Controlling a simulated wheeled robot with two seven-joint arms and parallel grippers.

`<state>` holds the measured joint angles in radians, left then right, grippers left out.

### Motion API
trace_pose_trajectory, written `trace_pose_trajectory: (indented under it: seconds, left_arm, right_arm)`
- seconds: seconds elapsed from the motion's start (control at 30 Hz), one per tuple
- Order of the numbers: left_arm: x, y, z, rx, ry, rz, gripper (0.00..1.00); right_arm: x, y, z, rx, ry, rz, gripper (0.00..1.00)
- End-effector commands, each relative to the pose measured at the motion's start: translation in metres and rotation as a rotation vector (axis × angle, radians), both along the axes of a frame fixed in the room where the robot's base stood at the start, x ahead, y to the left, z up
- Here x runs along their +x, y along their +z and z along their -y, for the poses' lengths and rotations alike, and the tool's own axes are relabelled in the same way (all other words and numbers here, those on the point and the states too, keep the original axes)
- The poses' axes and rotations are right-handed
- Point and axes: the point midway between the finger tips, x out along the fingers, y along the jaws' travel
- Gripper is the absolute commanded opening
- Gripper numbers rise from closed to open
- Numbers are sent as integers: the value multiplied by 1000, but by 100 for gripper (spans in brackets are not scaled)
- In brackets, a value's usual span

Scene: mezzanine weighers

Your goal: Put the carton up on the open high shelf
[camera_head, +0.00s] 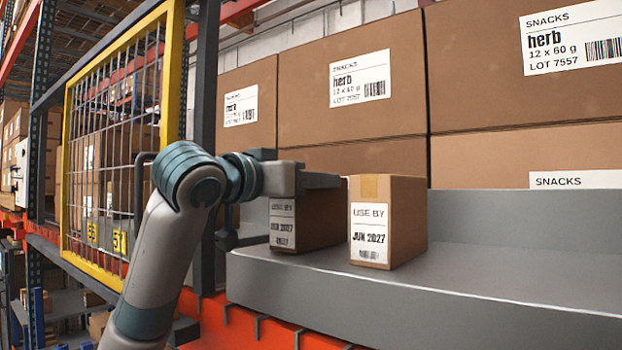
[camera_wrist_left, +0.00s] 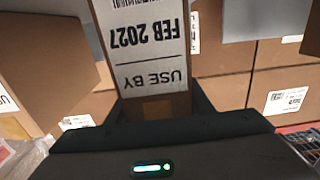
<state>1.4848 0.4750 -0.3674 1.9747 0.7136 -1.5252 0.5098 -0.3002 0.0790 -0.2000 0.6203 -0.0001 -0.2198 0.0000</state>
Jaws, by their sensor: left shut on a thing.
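My left gripper (camera_head: 318,182) is shut on a brown carton (camera_head: 322,218) at the left end of the grey shelf (camera_head: 470,270). The carton's label reads USE BY FEB 2027 in the left wrist view, where the carton (camera_wrist_left: 152,45) sits between the fingers (camera_wrist_left: 160,108). It is upright, with its top partly hidden by the gripper. I cannot tell whether its base touches the shelf. A second carton (camera_head: 400,222), labelled USE BY JUN 2027, stands upright on the shelf just right of it. My right gripper is not in view.
Large herb snack boxes (camera_head: 350,90) are stacked behind the shelf. A yellow-framed mesh gate (camera_head: 112,140) and a dark post (camera_head: 205,80) stand at the left, close to my left arm. The shelf right of the second carton is clear.

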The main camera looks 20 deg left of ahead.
Motion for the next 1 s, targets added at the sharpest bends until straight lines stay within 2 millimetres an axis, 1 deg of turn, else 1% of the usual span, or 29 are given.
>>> trace_pose_trajectory:
  seconds: [0.13, 0.27, 0.3, 0.33, 0.37, 0.8, 1.0]
  left_arm:
    - [0, 1, 0, -1, 0, 2, 0]
    - [0, -3, 0, -1, 0, 2, 0]
    - [0, -3, 0, 0, 0, 0, 54]
    - [0, -2, 0, 0, 0, 0, 61]
    - [0, -2, 0, 0, 0, 0, 65]
    - [0, 1, 0, 0, 0, 0, 65]
    - [-16, -3, -6, 0, 0, 2, 65]
  right_arm:
    - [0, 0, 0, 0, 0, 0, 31]
    - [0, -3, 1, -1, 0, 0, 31]
    - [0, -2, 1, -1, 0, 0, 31]
    - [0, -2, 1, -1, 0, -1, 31]
    - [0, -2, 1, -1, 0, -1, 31]
    - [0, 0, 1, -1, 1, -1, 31]
    - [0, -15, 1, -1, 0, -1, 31]
